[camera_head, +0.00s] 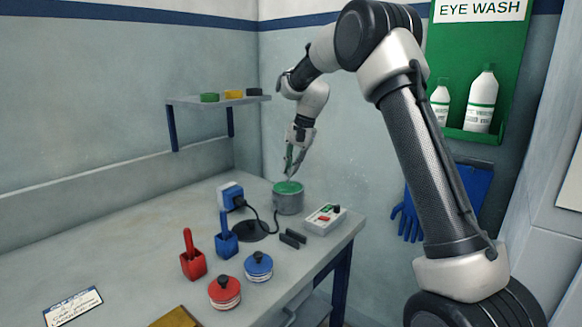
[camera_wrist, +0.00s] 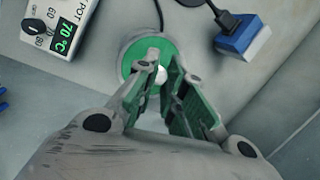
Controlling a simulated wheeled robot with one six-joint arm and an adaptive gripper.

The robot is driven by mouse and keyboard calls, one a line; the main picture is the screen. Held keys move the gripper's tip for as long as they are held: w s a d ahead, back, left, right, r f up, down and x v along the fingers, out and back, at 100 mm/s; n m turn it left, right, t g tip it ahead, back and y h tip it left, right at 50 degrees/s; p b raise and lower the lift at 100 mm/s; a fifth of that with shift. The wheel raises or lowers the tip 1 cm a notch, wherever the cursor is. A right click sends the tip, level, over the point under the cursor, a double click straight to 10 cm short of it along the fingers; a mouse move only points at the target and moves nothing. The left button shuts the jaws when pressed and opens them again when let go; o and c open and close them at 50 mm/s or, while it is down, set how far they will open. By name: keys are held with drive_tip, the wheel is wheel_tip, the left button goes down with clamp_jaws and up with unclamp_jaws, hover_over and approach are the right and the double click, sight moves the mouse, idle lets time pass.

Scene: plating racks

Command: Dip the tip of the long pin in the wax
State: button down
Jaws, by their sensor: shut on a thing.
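The wax pot (camera_head: 288,200) is a grey cylinder with green wax (camera_head: 289,187) at its top, near the back right of the bench. My gripper (camera_head: 290,170) points down right above it. In the wrist view, my gripper (camera_wrist: 166,72) has green-padded fingers over the green wax (camera_wrist: 131,62). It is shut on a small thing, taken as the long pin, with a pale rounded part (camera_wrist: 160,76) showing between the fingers. The pin's tip is hidden or too small to make out, so I cannot tell whether it touches the wax.
A control box (camera_head: 325,219) reading 70 °C stands right of the pot, and a blue plug block (camera_head: 230,195) left of it. Red (camera_head: 193,264) and blue (camera_head: 226,242) holders and two lidded stacks (camera_head: 224,291) are nearer. A shelf (camera_head: 215,102) hangs at the back left.

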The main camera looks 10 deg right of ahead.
drive_tip(key=shift+f, duration=0.6)
idle(1.5)
drive_tip(key=shift+r, duration=3.55)
